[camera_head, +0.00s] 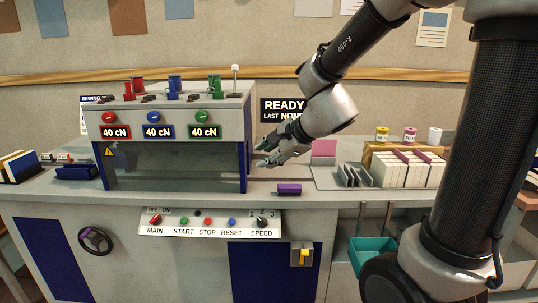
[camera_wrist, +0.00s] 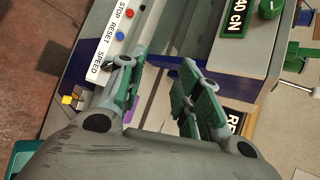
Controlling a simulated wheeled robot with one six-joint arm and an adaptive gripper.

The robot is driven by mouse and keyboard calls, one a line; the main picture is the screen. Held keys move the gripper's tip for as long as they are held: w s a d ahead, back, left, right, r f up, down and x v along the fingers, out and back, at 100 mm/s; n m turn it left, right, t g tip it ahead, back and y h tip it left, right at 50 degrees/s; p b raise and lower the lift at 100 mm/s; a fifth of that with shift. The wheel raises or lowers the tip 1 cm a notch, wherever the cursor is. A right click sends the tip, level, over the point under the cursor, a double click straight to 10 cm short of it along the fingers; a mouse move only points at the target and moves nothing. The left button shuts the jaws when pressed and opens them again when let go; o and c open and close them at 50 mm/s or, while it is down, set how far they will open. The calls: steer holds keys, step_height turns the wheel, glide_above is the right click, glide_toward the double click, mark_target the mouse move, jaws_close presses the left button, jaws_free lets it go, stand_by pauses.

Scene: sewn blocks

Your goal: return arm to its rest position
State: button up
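My gripper (camera_head: 264,152) is open with nothing between its fingers, at the right end of the sewing machine (camera_head: 172,104). My arm reaches down to it from the upper right. In the wrist view the green-padded fingers (camera_wrist: 162,88) are apart. A purple block (camera_head: 289,189) lies on the table's front part, below and apart from my gripper. A sliver of purple (camera_wrist: 130,113) shows behind one finger in the wrist view.
White blocks or booklets (camera_head: 408,170) and grey dividers (camera_head: 355,175) stand at right, with small spools (camera_head: 382,134) behind. A READY sign (camera_head: 283,110) is behind my gripper. A teal bin (camera_head: 371,255) sits low at right. A control panel (camera_head: 210,223) fronts the table.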

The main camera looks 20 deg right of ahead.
steer(key=shift+s+r, duration=0.1)
steer(key=shift+s, duration=0.1)
steer(key=s+f+n+g, duration=0.3)
steer(key=s+n, duration=0.3)
steer(key=n, duration=0.1)
steer(key=s+d+r+n+h, duration=0.2)
steer(key=s+d+n, duration=0.3)
steer(key=s+d, duration=0.2)
steer(key=s+d+r+n+g+h, duration=0.1)
steer(key=s+d+r+n+h, duration=0.2)
steer(key=s+d+n, duration=0.2)
steer(key=s+d, duration=0.3)
steer(key=s, duration=0.2)
steer(key=shift+s+d+r+g, duration=0.2)
steer(key=shift+s+r+g, duration=0.05)
steer(key=shift+r+g, duration=0.1)
